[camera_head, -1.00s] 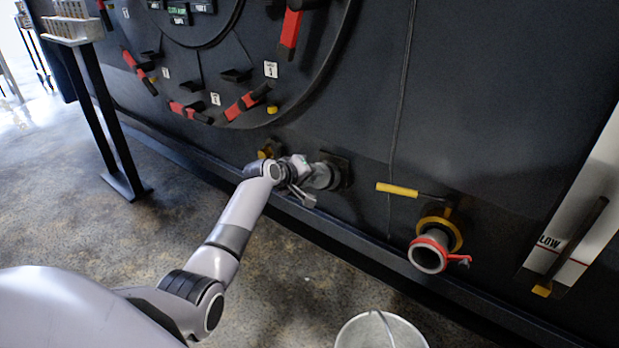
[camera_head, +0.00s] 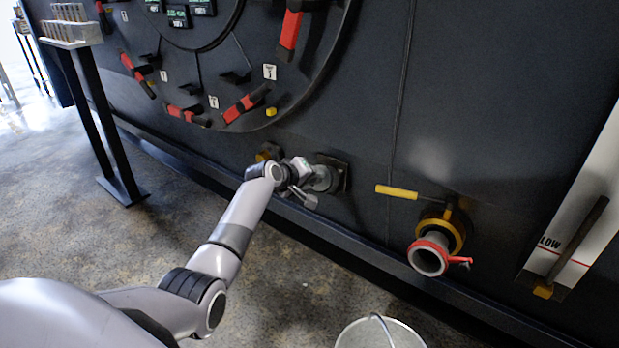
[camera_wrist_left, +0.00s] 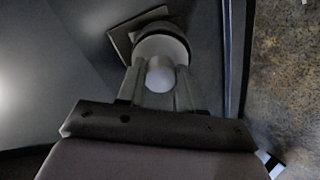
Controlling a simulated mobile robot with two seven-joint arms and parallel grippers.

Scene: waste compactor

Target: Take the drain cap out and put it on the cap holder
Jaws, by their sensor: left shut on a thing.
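My left gripper (camera_head: 301,180) is at the black wall, low and just left of the drain outlet. It is shut on a grey round cap (camera_head: 322,179), which I take to be the drain cap. The cap also shows between the fingers in the left wrist view (camera_wrist_left: 160,72). It sits up against a dark square plate (camera_head: 341,168) on the wall, likely the cap holder; whether it is fully seated I cannot tell. The drain outlet (camera_head: 428,259), a pipe with a red ring and side lever, has an uncovered end. My right gripper is not in view.
A yellow-handled valve lever (camera_head: 397,191) sticks out above the outlet. A metal bucket (camera_head: 380,335) stands on the floor in front of it. A ledge runs along the wall's foot. A stand with a rack (camera_head: 77,35) is at the upper left.

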